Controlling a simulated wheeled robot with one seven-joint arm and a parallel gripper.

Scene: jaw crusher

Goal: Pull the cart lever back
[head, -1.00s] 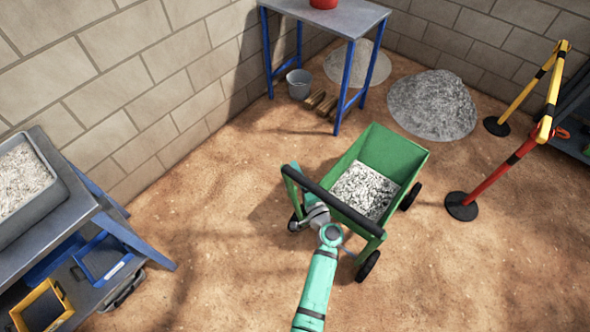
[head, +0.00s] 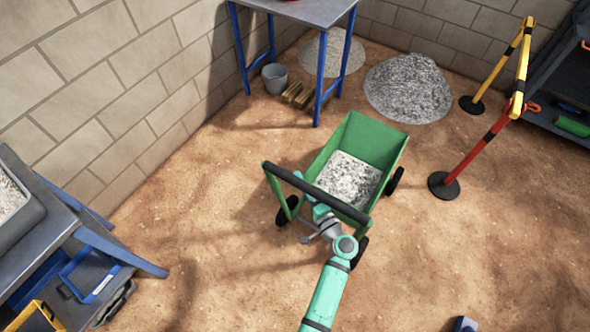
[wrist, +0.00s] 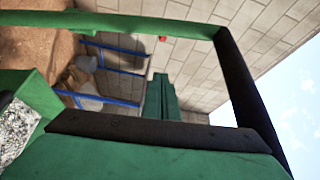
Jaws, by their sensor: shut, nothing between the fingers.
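The green cart (head: 372,140) stands on the sandy floor with gravel in its tray. Its green handle frame with a black crossbar (head: 300,181) faces me. I cannot make out a separate lever; the crossbar is the only lever-like part I can tell. My gripper (head: 319,212) is at the near side of the cart, close to the crossbar, partly hidden by it. In the wrist view, my gripper's green fingers (wrist: 162,97) are together with nothing between them. The crossbar (wrist: 250,95) runs to their right, apart from them; a green frame bar (wrist: 110,22) crosses above.
A blue-legged table (head: 318,12) stands behind the cart, with a bucket (head: 274,76) near it. A gravel heap (head: 408,88) lies at the back. A red and black barrier post (head: 470,155) stands right. A bench (head: 75,215) is at left. Floor in front is mostly clear.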

